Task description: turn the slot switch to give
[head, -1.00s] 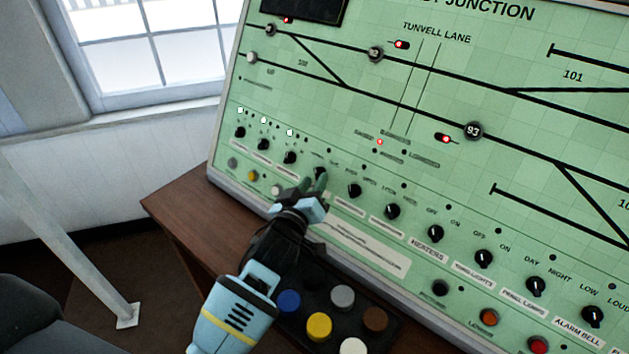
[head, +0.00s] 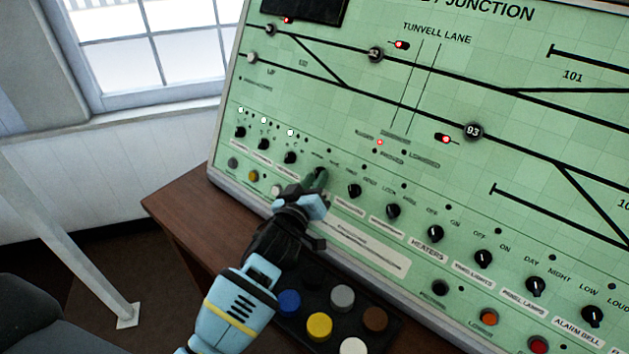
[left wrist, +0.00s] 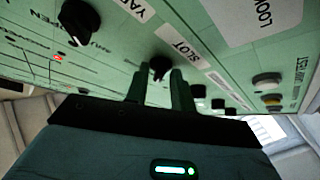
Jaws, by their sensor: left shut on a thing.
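The slot switch (head: 321,172) is a small black knob on the lower left of the green panel (head: 455,90). In the left wrist view the knob (left wrist: 159,66) sits beside its white SLOT label (left wrist: 182,47). My left gripper (head: 315,183) reaches up to it from below. In the left wrist view the fingers (left wrist: 159,78) are on either side of the knob, shut on it. They hide part of the knob, and I cannot read where its pointer stands. My right gripper is not in view.
A row of similar black knobs runs along the panel, with close neighbours such as this knob (head: 354,190) to the right and this one (head: 290,157) to the left. Coloured round buttons (head: 319,326) lie below my gripper. A wooden desk (head: 185,215) borders the panel.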

